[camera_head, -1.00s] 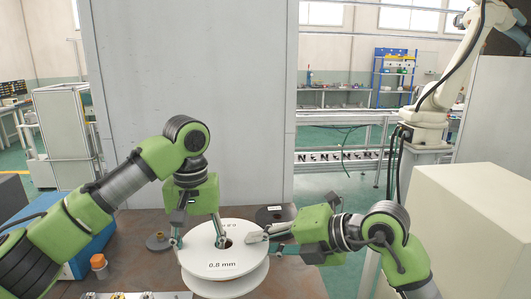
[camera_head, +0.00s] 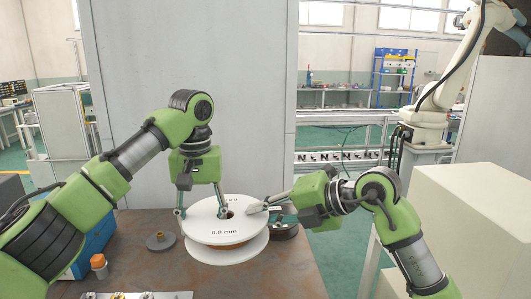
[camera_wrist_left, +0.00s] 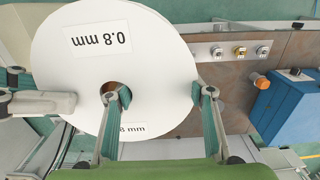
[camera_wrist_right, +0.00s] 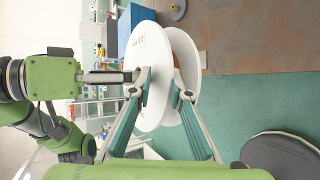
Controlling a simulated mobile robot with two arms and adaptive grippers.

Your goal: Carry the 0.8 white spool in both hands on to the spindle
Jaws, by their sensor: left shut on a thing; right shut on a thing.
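The white spool (camera_head: 226,235), labelled 0.8 mm, lies roughly flat, held above the brown table; brown winding shows between its flanges. My left gripper (camera_head: 201,213) grips it from above, one finger at its centre hole and one outside its rim; the left wrist view shows the spool (camera_wrist_left: 110,60) and these fingers (camera_wrist_left: 163,95). My right gripper (camera_head: 262,211) holds the spool's right side. In the right wrist view its fingers (camera_wrist_right: 163,88) reach to the edge-on spool (camera_wrist_right: 148,50).
A small round piece with a raised centre (camera_head: 160,241) stands left. An orange-capped item (camera_head: 98,262) and blue box (camera_head: 92,250) are further left. A grey panel (camera_head: 190,70) stands behind.

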